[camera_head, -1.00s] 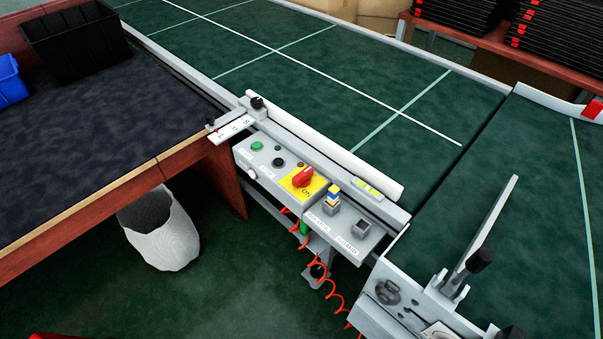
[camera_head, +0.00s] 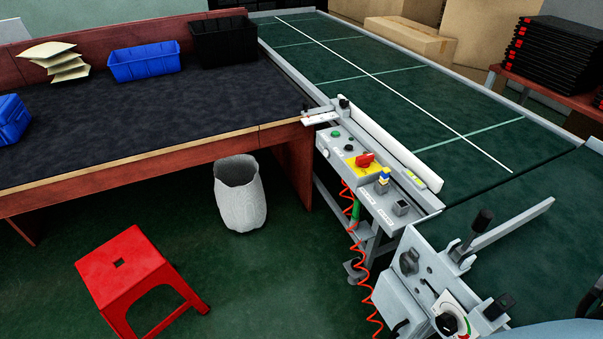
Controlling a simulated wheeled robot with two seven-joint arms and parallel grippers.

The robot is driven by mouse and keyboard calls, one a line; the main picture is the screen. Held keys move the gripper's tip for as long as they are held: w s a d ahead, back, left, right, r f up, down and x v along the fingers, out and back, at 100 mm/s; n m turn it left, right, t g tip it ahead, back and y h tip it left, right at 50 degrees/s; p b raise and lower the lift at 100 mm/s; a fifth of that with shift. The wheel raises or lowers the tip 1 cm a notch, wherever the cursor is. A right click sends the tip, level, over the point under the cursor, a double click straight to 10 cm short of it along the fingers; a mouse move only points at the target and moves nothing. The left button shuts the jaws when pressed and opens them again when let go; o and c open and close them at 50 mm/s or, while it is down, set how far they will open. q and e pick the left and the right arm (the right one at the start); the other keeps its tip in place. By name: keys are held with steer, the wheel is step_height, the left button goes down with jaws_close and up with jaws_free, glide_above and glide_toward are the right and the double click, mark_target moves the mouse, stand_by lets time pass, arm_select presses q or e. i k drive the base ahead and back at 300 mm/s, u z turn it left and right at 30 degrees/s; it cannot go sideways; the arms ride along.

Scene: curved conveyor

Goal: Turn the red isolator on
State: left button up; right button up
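The red isolator (camera_head: 365,160) is a rotary handle on a yellow plate. It sits on the grey control box (camera_head: 345,178) fixed along the near side of the green conveyor. The handle lies roughly crosswise on the plate, and its exact setting is too small to read. A green button (camera_head: 335,134) and a black button (camera_head: 349,147) are to its left on the same box. A small blue and yellow block-like part (camera_head: 383,178) and a grey square switch (camera_head: 401,207) are to its right. Neither of my grippers is in view.
A red stool (camera_head: 125,270) and a white bin (camera_head: 240,195) stand on the floor. A dark-topped workbench (camera_head: 150,125) fills the left. Coiled red cable (camera_head: 360,255) hangs below the box. Grey conveyor machinery (camera_head: 420,285) is at lower right. Floor before the box is mostly clear.

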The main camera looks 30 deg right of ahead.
mark_target(364, 161)
steer(key=u, duration=0.75)
steer(key=i, duration=0.35)
steer(key=z, duration=0.95)
steer(key=i, duration=1.25)
steer(key=z, duration=1.3)
